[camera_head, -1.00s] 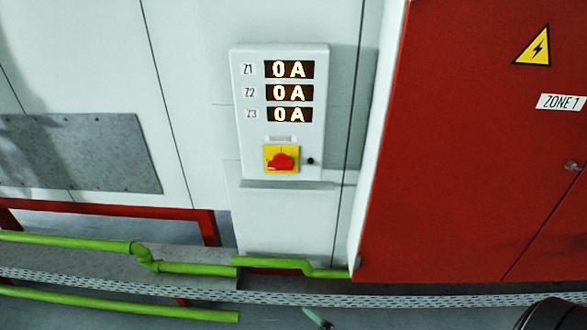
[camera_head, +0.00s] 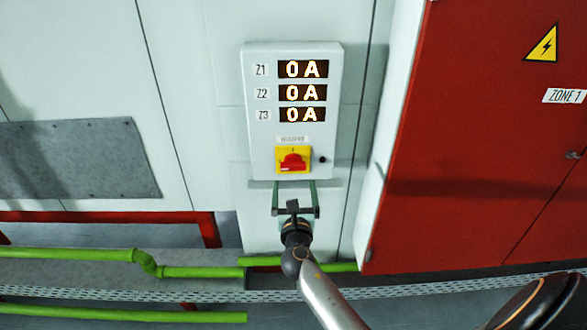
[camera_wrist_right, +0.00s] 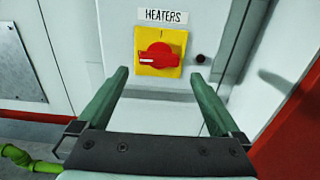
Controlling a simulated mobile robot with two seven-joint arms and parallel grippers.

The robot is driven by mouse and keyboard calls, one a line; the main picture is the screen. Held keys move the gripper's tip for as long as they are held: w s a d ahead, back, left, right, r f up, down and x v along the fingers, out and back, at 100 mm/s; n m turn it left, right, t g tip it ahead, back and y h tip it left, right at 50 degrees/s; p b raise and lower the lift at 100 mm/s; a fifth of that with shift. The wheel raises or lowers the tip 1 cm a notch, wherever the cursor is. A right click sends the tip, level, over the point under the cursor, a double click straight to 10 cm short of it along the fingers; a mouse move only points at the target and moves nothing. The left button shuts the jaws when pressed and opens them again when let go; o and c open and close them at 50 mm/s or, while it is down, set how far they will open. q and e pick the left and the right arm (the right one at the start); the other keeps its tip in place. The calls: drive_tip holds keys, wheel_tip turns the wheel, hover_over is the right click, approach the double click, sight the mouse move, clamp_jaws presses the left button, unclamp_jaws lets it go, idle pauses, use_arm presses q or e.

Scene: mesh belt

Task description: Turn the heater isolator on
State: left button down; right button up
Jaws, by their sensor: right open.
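The heater isolator (camera_head: 293,161) is a red rotary handle on a yellow plate, low on a pale wall box (camera_head: 255,135). In the right wrist view the red handle (camera_wrist_right: 159,57) lies roughly crosswise, its white mark at the left end, under a "HEATERS" label (camera_wrist_right: 166,15). My right gripper (camera_head: 295,184) is just below the isolator in the head view, fingers pointing up at it. In the right wrist view its two green fingers (camera_wrist_right: 157,75) are wide apart with nothing between them, not touching the handle. My left gripper is not in view.
Three displays (camera_head: 303,92) on the box each read 0 A. A small black knob (camera_head: 322,160) sits right of the isolator. A red cabinet (camera_head: 450,150) stands to the right. Green pipes (camera_head: 200,272) and a mesh belt (camera_head: 130,293) run below.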

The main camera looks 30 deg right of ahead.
sight(293, 168)
drive_tip(key=b+x, duration=0.1)
drive_tip(key=x, duration=0.7)
drive_tip(key=shift+w, duration=0.2)
drive_tip(key=shift+c, duration=0.2)
drive_tip(key=shift+f, duration=0.1)
drive_tip(key=c, duration=1)
